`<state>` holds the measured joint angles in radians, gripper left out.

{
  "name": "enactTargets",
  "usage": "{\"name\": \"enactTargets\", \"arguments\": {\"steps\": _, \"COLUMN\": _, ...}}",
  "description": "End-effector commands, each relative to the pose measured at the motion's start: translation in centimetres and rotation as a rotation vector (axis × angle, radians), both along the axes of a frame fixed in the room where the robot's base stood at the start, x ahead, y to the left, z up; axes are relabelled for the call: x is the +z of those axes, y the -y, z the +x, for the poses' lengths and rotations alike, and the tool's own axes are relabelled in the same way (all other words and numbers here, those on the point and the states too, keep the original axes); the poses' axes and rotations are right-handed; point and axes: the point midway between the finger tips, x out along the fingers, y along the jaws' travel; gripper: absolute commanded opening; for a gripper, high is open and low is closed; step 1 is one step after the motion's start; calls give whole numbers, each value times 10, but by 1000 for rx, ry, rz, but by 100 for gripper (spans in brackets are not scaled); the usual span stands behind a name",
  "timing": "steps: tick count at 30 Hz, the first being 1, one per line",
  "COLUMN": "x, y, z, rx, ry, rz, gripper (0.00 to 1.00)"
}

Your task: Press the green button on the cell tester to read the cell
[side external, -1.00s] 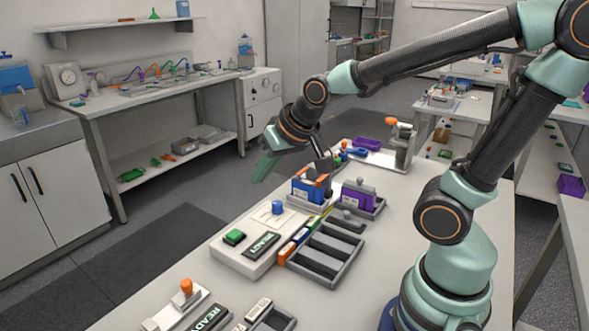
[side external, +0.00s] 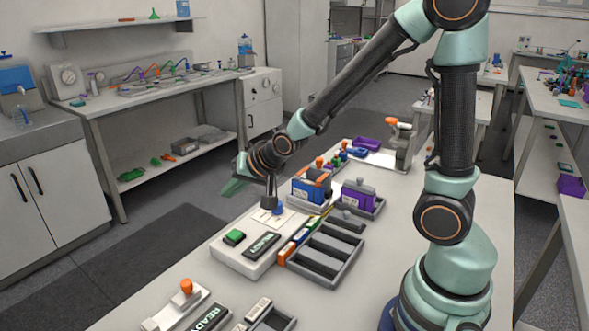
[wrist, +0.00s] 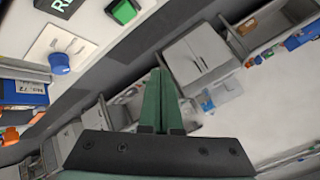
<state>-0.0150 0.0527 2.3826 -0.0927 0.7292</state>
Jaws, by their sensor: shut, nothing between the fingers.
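The cell tester (side external: 241,262) is a white box near the table's left edge. Its green button (side external: 234,237) stands on top, beside a dark display (side external: 262,244) reading READY. A blue knob (side external: 277,209) is on its far part. In the wrist view the green button (wrist: 124,11) is at the top edge and the blue knob (wrist: 59,64) at upper left. My gripper (side external: 228,191) has green fingers, shut and empty, pointing left beyond the tester, above and apart from the button. The closed fingers also show in the wrist view (wrist: 160,85).
A grey slotted tray (side external: 325,258) lies right of the tester. Blue-orange (side external: 311,186) and purple (side external: 357,197) blocks stand behind it. A second device with an orange knob (side external: 186,287) is at the front. Open floor lies left of the table.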

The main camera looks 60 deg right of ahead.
Motion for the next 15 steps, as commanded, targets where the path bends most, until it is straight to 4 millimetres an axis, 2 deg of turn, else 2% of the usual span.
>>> {"name": "enactTargets", "arguments": {"steps": 7, "x": -12, "y": 0, "z": 0, "rx": 1, "ry": -4, "rz": -1, "gripper": 0}}
{"name": "enactTargets", "arguments": {"steps": 15, "x": -47, "y": 0, "z": -1, "rx": 2, "ry": -6, "rz": -1, "gripper": 0}}
